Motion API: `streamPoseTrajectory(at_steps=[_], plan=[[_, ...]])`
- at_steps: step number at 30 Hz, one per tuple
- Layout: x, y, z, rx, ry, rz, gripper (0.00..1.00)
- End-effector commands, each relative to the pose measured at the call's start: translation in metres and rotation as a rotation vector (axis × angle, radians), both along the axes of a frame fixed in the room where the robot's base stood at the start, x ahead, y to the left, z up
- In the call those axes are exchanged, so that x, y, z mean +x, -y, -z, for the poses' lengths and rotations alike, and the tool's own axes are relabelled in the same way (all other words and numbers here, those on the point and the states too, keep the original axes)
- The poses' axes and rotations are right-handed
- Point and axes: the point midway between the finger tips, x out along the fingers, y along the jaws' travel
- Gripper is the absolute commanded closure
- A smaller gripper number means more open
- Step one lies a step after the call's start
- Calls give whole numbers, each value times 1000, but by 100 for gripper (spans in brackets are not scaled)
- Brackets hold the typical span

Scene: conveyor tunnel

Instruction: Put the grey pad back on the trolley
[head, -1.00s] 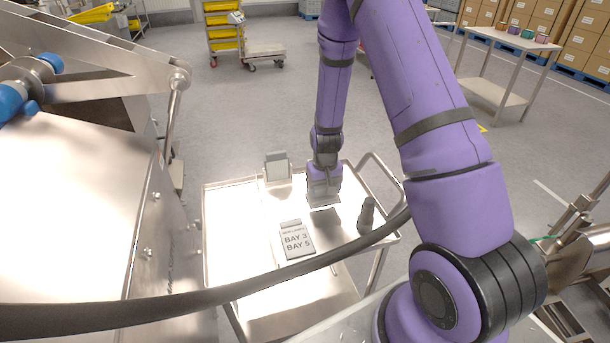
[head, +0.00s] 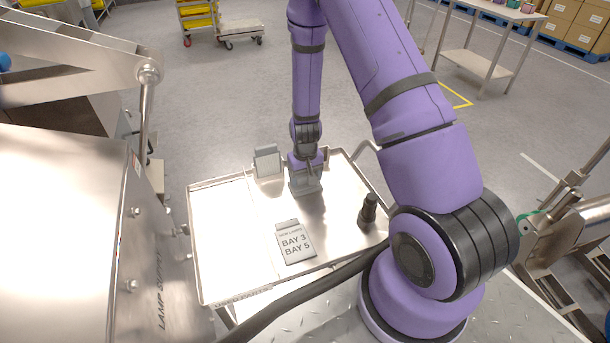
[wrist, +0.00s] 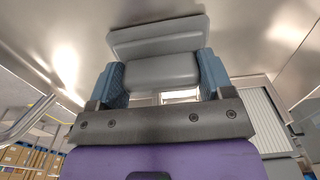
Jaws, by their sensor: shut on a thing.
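The grey pad (wrist: 158,38) has a wide flat plate and a narrower block behind it. In the wrist view, my gripper (wrist: 162,76) has its two blue fingers closed on either side of that block. In the head view, the pad (head: 306,189) is under my gripper, low over the back middle of the metal trolley (head: 226,230). It looks down at the trolley top, but I cannot tell for sure whether it touches.
On the trolley, a card reading BAY 3 BAY 5 (head: 295,243) lies in front of the pad, a black torch-like object (head: 368,210) stands at right, and a grey stand (head: 267,161) is at back left. The left part is bare. A steel machine (head: 60,220) borders the left.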

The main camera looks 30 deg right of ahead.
Motion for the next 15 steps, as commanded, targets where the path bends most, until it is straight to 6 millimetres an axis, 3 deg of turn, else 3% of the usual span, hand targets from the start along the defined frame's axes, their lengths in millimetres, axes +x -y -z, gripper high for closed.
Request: streamPoseTrajectory(at_steps=[6,7,9,15], plan=[[0,0,2,0,0,0,55],[0,0,2,0,0,0,19],[0,0,2,0,1,0,3],[0,0,2,0,0,0,1]])
